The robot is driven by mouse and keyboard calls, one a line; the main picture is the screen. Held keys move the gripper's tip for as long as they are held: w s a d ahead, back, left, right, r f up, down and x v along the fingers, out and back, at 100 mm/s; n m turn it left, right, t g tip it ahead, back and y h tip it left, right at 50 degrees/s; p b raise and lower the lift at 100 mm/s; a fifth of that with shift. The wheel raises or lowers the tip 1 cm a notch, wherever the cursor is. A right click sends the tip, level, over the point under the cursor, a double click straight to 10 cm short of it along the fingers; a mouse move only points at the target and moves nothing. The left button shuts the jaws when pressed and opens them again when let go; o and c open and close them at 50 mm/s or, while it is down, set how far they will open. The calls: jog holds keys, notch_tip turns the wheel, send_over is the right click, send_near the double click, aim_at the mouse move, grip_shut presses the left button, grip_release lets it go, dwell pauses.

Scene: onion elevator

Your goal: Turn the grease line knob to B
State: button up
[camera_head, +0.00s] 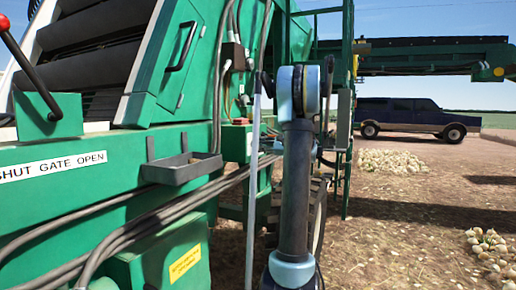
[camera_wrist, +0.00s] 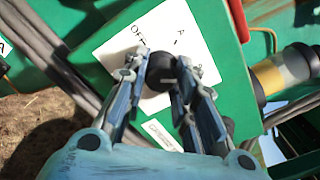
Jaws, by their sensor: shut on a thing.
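In the wrist view, a black round knob (camera_wrist: 161,66) sits on a white label plate (camera_wrist: 115,48) fixed to a green panel. The plate carries the printed words OFF and A near its upper edge. No B mark can be made out. My gripper (camera_wrist: 165,73) has its two fingers on either side of the knob and is shut on it. The fingers hide part of the plate and the knob's pointer direction cannot be told. In the head view my arm stands in front of the machine and the gripper and knob cannot be made out.
Dark hoses (camera_wrist: 50,60) run along the left of the panel. In the head view, the green machine (camera_head: 60,200) fills the left. Open ground (camera_head: 400,220) lies right.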

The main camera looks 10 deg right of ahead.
jog(key=shift+f, duration=0.1)
jog(key=o, duration=1.1)
jog(key=shift+c, duration=0.2)
jog(key=v, duration=1.2)
